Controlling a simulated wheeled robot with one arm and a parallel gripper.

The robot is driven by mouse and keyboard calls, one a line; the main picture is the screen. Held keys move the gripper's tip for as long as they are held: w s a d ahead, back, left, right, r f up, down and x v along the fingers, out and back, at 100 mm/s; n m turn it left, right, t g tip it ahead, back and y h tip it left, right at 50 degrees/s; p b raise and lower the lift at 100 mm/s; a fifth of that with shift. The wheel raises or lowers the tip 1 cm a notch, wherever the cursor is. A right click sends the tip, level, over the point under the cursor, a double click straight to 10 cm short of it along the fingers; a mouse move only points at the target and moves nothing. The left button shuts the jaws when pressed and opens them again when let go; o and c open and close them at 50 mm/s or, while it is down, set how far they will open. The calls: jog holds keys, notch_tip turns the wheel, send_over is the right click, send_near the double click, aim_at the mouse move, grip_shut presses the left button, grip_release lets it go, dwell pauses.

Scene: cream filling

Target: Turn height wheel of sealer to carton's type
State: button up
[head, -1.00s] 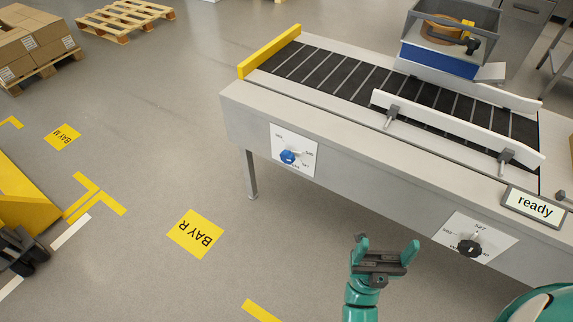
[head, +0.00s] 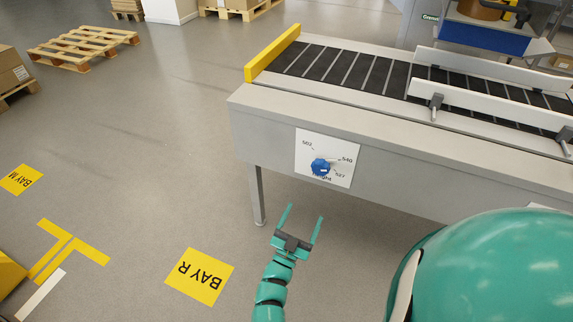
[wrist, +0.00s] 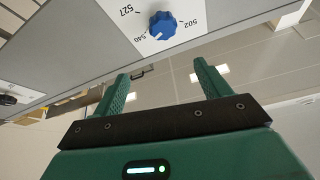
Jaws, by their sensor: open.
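The height wheel (head: 320,167) is a blue knob on a white plate (head: 344,177) on the sealer's front side. The plate is marked 502, 540 and 527. In the wrist view the wheel (wrist: 162,26) shows a white mark on its lower left, near 540; its exact setting is hard to tell. My gripper (head: 304,212) is open and empty, in front of and below the wheel, not touching it. In the wrist view the wheel lies beyond and roughly between the fingertips (wrist: 160,72). No carton shows on the visible part of the sealer's belt (head: 340,72).
The sealer's front panel (head: 260,130) rises before my gripper, with a yellow end bar (head: 272,53) above. A black knob (wrist: 10,98) shows at the left of the wrist view. Cartons (head: 8,72) sit on a pallet at far left.

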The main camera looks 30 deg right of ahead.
aim_at(319, 172)
jog(key=w+d+r, duration=0.1)
jog(key=w+d, duration=0.2)
jog(key=d, duration=0.1)
jog(key=w+d+r+n+b, duration=0.1)
jog(key=w+d+r, duration=0.1)
jog(key=w+d, duration=0.2)
jog(key=w+d+r+n+y+b, duration=0.1)
jog(key=w+d+r, duration=0.1)
jog(key=w+d, duration=0.2)
jog(key=shift+d+r, duration=0.2)
jog(key=shift+r, duration=0.05)
jog(key=c, duration=1)
